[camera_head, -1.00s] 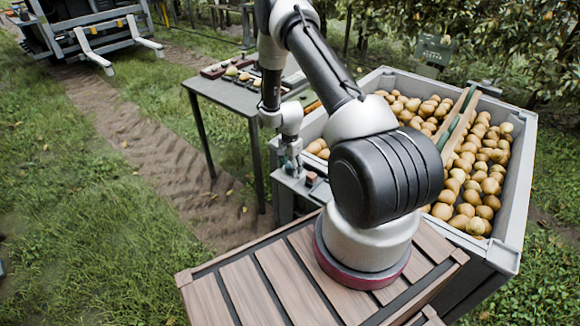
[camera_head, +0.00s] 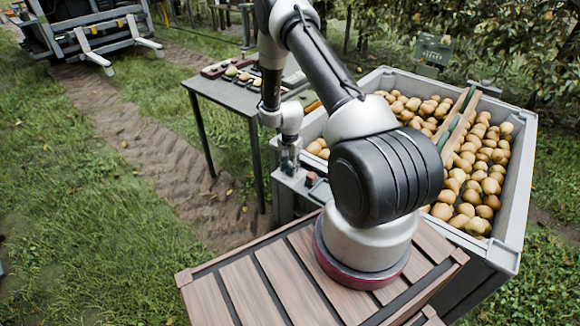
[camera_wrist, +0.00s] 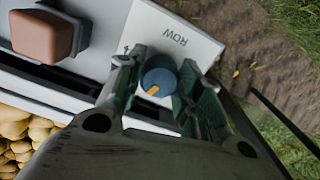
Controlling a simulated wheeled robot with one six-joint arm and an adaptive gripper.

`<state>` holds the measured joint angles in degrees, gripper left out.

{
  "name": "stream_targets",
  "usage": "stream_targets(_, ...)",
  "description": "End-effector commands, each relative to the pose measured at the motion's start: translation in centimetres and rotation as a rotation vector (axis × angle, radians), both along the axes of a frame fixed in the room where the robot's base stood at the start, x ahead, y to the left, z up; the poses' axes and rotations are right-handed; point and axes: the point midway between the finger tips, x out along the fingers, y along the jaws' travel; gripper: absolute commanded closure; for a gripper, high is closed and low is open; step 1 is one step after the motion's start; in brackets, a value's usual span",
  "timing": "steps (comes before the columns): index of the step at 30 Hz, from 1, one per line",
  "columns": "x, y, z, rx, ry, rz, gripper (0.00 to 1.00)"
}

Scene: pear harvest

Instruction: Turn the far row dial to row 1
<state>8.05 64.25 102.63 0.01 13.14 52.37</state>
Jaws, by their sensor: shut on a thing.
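The row dial (camera_wrist: 160,77) is a round blue knob with an orange pointer mark, seen in the wrist view on a pale plate (camera_wrist: 180,32) lettered ROW. The pointer aims down and to the left in that view. A numeral shows left of the knob, partly hidden by a finger. My gripper (camera_wrist: 163,88) has its green-padded fingers on both sides of the dial and is shut on it. In the head view my gripper (camera_head: 289,163) points down at the grey panel on the crate's near left side; the dial is hidden there.
A reddish-brown square button (camera_wrist: 42,36) sits beside the plate; it also shows in the head view (camera_head: 311,179). A crate (camera_head: 517,190) of pears stands at right. A table (camera_head: 240,100) with small items stands behind my gripper.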

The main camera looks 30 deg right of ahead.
Motion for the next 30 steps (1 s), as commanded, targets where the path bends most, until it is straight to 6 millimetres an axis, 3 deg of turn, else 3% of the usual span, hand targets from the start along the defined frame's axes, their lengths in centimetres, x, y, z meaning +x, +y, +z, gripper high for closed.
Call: stream_targets(30,0.01,-0.04,0.04,0.000,-0.001,0.961,0.88)
